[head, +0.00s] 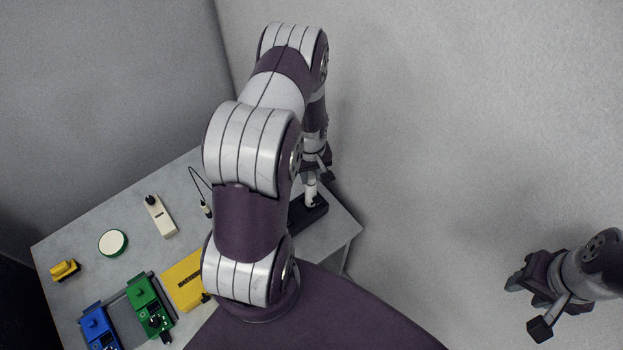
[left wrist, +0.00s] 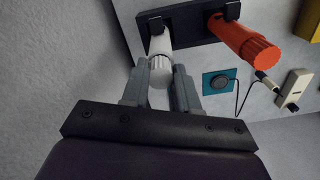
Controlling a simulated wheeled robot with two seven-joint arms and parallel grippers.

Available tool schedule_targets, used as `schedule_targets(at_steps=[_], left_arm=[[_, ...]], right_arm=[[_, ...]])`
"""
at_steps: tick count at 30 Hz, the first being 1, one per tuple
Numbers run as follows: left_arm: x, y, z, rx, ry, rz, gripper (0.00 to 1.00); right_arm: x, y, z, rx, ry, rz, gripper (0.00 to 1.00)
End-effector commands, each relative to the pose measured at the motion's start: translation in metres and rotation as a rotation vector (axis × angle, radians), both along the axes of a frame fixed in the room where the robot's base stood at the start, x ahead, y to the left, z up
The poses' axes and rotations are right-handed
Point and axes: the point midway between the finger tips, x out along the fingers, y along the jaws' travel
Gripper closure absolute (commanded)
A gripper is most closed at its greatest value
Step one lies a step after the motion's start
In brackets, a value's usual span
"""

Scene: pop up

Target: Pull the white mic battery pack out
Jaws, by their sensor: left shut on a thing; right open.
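The white mic (left wrist: 160,46) sits in a black holder (left wrist: 185,22) in the left wrist view. Its ribbed white battery pack end (left wrist: 160,72) points toward my left gripper (left wrist: 161,90), whose grey fingers are shut on it from both sides. In the head view, the white mic (head: 311,189) stands in the black holder (head: 318,211), with my left gripper (head: 318,170) at its top and partly hidden by my arm. I cannot see a gap between the pack and the mic body. My right gripper (head: 528,305) is open and empty, off the table at the right.
An orange mic (left wrist: 245,40) sits beside the white one in the holder. A cabled plug (head: 206,208), white device (head: 159,216), green-rimmed disc (head: 113,243), yellow block (head: 65,270), yellow box (head: 183,280), green box (head: 146,300) and blue box (head: 97,325) are on the table (head: 75,240).

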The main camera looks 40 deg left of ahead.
Motion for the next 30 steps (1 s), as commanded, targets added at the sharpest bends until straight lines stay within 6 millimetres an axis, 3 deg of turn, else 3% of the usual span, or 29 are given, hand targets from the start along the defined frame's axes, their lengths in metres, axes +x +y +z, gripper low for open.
schedule_targets(at_steps=[21,30], left_arm=[[-0.001,0.000,0.070,0.000,0.001,0.000,1.00],[0.000,-0.001,0.070,0.000,0.001,-0.001,1.00]], right_arm=[[0.000,0.000,0.057,0.000,0.000,0.000,0.57],[0.000,0.000,0.056,0.000,0.000,0.000,0.57]])
